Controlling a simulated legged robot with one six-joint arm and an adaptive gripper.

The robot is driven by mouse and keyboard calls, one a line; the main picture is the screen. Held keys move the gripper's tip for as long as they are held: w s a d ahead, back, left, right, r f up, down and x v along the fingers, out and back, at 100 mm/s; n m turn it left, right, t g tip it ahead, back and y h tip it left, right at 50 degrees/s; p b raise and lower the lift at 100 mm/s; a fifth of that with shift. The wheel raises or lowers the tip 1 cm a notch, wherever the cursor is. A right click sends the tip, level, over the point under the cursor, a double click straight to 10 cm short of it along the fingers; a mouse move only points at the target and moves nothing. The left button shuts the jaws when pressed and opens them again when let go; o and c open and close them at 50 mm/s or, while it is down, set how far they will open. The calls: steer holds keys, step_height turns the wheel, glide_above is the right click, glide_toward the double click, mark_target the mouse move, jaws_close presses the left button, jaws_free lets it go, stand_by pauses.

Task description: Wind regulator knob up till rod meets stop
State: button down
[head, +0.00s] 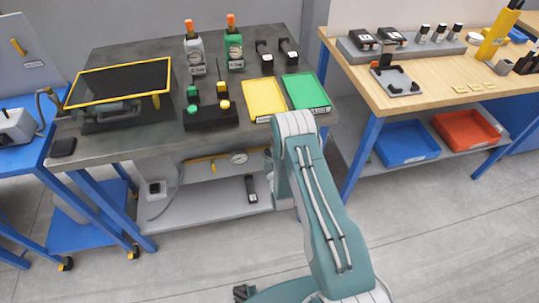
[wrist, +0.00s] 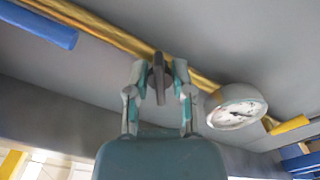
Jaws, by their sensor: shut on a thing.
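In the wrist view, the regulator knob (wrist: 158,80) is a dark grey, narrow piece at a brass pipe (wrist: 110,32) under the grey bench top. My gripper (wrist: 160,67) has its fingers on both sides of the knob and is shut on it. A round white-faced gauge (wrist: 236,107) hangs just right of the gripper. The gauge also shows under the bench in the head view (head: 239,157), where my arm hides the knob and the gripper. I cannot make out the rod or its stop in either view.
The grey bench (head: 120,150) carries bottles, a yellow tray (head: 264,99) and a green tray (head: 306,91). Its lower shelf (head: 205,207) holds a black device (head: 251,188). A wooden table (head: 440,100) stands to the right. The floor in front is mostly clear.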

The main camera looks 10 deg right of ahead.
steer(key=m, duration=0.6)
steer(key=shift+a+f+m, duration=0.1)
steer(key=shift+f+m, duration=0.05)
steer(key=shift+m, duration=0.25)
stand_by(0.4)
steer(key=shift+c, duration=2.4)
jaws_free()
steer(key=s, duration=1.2)
